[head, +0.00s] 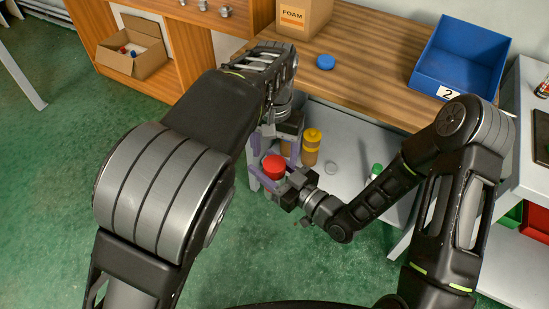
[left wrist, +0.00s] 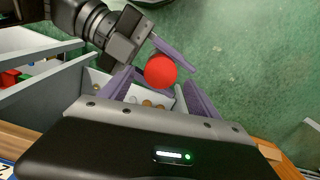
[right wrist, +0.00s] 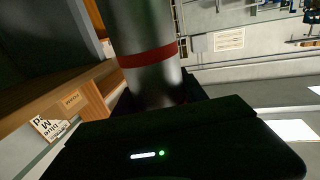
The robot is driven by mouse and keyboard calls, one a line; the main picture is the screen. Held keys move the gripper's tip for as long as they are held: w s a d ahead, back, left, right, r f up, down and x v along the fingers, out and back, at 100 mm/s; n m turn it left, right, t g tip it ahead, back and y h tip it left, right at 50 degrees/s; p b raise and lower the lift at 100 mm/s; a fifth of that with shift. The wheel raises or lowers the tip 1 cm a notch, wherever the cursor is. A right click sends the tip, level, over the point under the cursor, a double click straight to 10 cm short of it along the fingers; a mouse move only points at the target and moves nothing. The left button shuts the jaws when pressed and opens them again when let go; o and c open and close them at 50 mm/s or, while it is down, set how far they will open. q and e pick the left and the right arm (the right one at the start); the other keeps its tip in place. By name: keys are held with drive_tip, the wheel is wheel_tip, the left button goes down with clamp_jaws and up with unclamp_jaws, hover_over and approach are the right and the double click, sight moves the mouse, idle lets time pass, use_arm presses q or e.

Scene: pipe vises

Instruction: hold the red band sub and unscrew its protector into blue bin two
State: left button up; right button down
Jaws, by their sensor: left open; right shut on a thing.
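The red band sub is a grey metal cylinder with a red band (right wrist: 148,56), seen close up in the right wrist view. Its round red protector (head: 273,167) faces up in the head view and also shows in the left wrist view (left wrist: 161,71). My right gripper (head: 284,184) is shut on the sub, whose body is mostly hidden in the head view. My left gripper (left wrist: 160,92) is open, with its purple fingers to either side of the line to the protector; I cannot tell whether they touch it. Blue bin two (head: 424,76) stands on the wooden bench at the right.
A yellow-capped piece (head: 312,138) and a green-capped piece (head: 376,170) stand on the grey surface (head: 345,140) below the bench. A blue cap (head: 326,62) lies on the bench near the FOAM box (head: 299,18). An open carton (head: 134,53) sits at the left.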

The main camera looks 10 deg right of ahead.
sight(274, 163)
use_arm(q)
drive_tip(key=shift+r, duration=0.2)
drive_tip(key=shift+c, duration=0.5)
drive_tip(key=shift+c, duration=0.7)
wheel_tip(274, 163, up, 3)
drive_tip(key=m, duration=0.6)
drive_tip(key=shift+r+m, duration=0.2)
drive_tip(key=shift+m, duration=0.1)
drive_tip(key=shift+c, duration=0.2)
drive_tip(key=shift+f, duration=0.15)
drive_tip(key=shift+f, duration=3.9)
